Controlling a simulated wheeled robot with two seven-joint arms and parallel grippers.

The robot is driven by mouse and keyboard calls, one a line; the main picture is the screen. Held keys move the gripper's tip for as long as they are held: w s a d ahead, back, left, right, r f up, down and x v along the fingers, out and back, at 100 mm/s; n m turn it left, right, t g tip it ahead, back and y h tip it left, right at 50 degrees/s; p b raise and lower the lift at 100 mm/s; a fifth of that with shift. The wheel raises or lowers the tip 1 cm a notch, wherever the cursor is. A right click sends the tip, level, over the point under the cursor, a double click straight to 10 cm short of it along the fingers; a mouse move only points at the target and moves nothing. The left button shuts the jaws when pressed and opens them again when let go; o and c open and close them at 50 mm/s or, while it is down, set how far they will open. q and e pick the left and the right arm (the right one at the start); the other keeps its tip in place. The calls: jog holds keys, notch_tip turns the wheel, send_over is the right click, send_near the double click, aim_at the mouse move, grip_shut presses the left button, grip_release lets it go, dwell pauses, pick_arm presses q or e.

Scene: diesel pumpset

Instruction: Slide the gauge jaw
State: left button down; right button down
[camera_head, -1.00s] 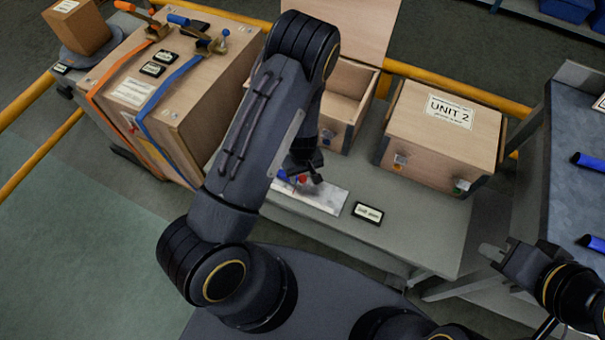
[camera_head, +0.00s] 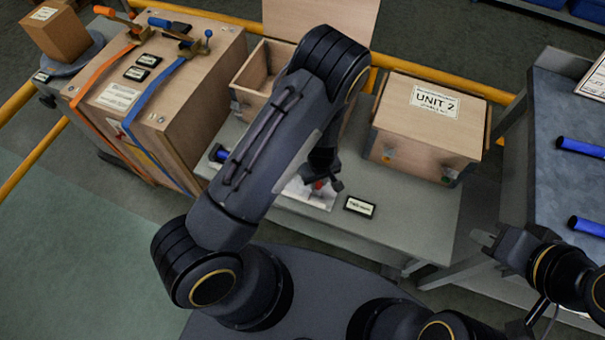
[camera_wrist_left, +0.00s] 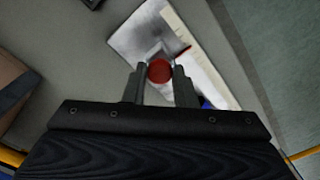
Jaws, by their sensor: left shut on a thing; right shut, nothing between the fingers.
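The gauge (camera_head: 309,197) is a pale flat plate on the grey table, partly hidden by my left arm. In the left wrist view the gauge plate (camera_wrist_left: 165,28) carries a round red knob (camera_wrist_left: 159,70). A ruled pale strip runs along the plate, and a bit of blue shows by the right finger. My left gripper (camera_head: 325,186) is over the gauge. In the left wrist view its fingers (camera_wrist_left: 160,74) are closed on either side of the red knob. My right gripper (camera_head: 482,241) is shut and empty, off the table's right front corner.
A labelled plate (camera_head: 359,206) lies right of the gauge. The UNIT 2 box (camera_head: 425,135) and an open wooden box (camera_head: 249,88) stand behind. A large strapped crate (camera_head: 190,120) is at left. A side bench (camera_head: 560,190) with blue-handled items is at right.

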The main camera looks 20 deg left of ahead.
aim_at(320, 185)
pick_arm(q)
jog(key=shift+d, duration=0.4)
jog(key=c, duration=1.2)
grip_release()
jog(key=shift+o, duration=0.2)
jog(key=shift+r, duration=0.15)
notch_tip(320, 185, up, 8)
jog(key=shift+f+p, duration=0.2)
jog(key=shift+p, duration=0.15)
